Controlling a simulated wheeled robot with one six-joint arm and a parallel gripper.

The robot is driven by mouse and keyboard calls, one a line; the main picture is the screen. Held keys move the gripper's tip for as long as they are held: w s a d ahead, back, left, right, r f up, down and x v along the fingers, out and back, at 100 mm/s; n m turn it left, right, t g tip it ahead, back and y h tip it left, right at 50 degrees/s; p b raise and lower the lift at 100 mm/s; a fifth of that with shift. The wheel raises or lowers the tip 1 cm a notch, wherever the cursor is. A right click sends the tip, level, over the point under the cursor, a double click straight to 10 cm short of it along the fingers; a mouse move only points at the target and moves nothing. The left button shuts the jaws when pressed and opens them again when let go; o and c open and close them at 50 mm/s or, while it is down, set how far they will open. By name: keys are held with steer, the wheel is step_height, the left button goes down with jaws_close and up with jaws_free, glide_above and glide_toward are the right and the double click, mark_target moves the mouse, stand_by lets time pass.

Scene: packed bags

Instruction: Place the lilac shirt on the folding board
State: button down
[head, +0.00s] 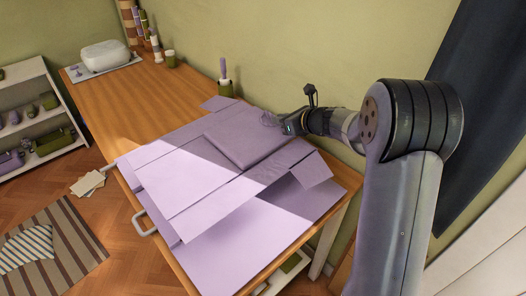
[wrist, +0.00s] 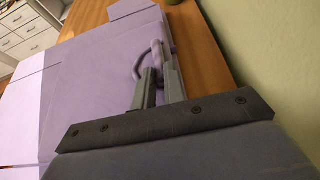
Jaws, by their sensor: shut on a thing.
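The lilac shirt (head: 240,140) lies spread, its flat sleeve ends sticking out at the back and at the right. Its near part is sunlit and its far part is in shadow. The folding board (head: 255,238) is a similar lilac; its panels show below and around the shirt, and the boundary between them is hard to tell. My gripper (head: 281,124) is low at the shirt's far edge by the wall. In the wrist view my gripper (wrist: 158,62) is shut on a curled lilac loop at the shirt's (wrist: 110,65) edge, seemingly the neck. The fingertips partly hide it.
A purple-topped object in a green holder (head: 225,85) stands near the board's far side. A white rounded item (head: 105,55) sits at the table's far end. The wall (head: 290,60) is close behind my gripper.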

step_height(320, 180, down, 8)
steer(key=shift+f+b, duration=0.1)
steer(key=shift+b, duration=0.4)
steer(key=c, duration=1.5)
jaws_free()
steer(key=v, duration=1.2)
